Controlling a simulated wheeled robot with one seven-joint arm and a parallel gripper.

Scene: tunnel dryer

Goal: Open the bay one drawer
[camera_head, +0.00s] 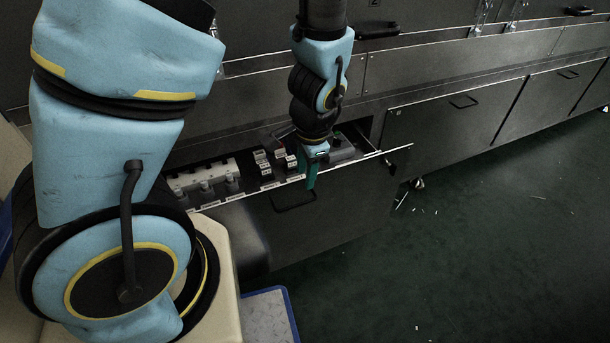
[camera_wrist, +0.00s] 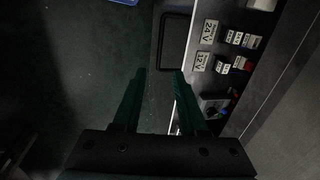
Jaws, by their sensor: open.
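The drawer (camera_head: 350,207) is a dark-fronted drawer pulled out from the long machine, with its top open and contents showing. Its black handle (camera_head: 293,200) sits on the front face and also shows in the wrist view (camera_wrist: 172,42). My gripper (camera_head: 310,178) has green fingers and is at the drawer's top front edge, just above and right of the handle. In the wrist view my gripper (camera_wrist: 163,73) has its fingers apart, with the drawer's edge near the right finger. Nothing is held. I cannot tell whether a finger touches the drawer.
Inside the drawer lie labelled parts (camera_head: 266,165) and cylindrical fittings (camera_head: 205,187). Closed drawers (camera_head: 455,110) with handles continue to the right. A blue-edged tray (camera_head: 268,315) lies on the floor below. The green floor (camera_head: 480,230) at right is open, with small white scraps.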

